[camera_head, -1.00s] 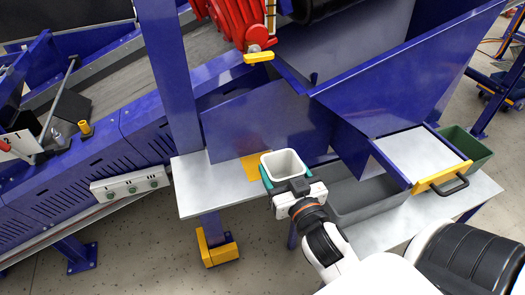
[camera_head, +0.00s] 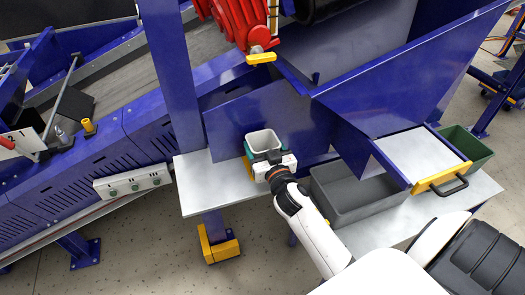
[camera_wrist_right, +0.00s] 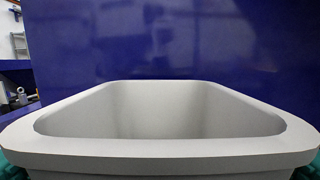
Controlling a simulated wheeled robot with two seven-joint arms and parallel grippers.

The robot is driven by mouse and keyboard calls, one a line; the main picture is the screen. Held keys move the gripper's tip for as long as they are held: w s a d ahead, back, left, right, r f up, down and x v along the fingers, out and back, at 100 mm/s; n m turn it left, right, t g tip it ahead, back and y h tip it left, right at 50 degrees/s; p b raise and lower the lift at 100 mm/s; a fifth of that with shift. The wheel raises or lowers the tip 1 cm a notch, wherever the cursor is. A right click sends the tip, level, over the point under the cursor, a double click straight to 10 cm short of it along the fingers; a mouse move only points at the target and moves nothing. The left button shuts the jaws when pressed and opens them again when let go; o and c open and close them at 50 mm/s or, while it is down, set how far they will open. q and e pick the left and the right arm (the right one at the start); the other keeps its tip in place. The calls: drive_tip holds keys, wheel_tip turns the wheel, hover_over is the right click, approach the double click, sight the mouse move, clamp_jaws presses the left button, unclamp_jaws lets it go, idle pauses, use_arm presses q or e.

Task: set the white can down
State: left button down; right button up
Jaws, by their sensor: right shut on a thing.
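The white can (camera_head: 264,141) is an open-topped, squarish container, upright and apparently empty. My right gripper (camera_head: 263,157) is shut on it, with teal fingers at its sides. In the right wrist view the can's pale rim (camera_wrist_right: 160,150) fills the lower half, with bits of teal finger at both bottom corners. The can is over the left part of the grey metal table (camera_head: 196,185), in front of the blue chute panel. A yellow patch (camera_head: 247,167) on the table is mostly hidden behind the can and gripper. I cannot tell whether the can's base touches the table. My left gripper is not in view.
A grey open bin (camera_head: 345,207) stands on the table right of my right arm. A green bin (camera_head: 466,146) is at the far right, by a yellow-edged drawer with a black handle (camera_head: 453,187). A blue post (camera_head: 172,80) rises to the left of the can.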

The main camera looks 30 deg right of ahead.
drive_tip(key=shift+f, duration=0.8)
drive_tip(key=shift+w+f, duration=0.2)
drive_tip(key=shift+f, duration=0.15)
drive_tip(key=o, duration=1)
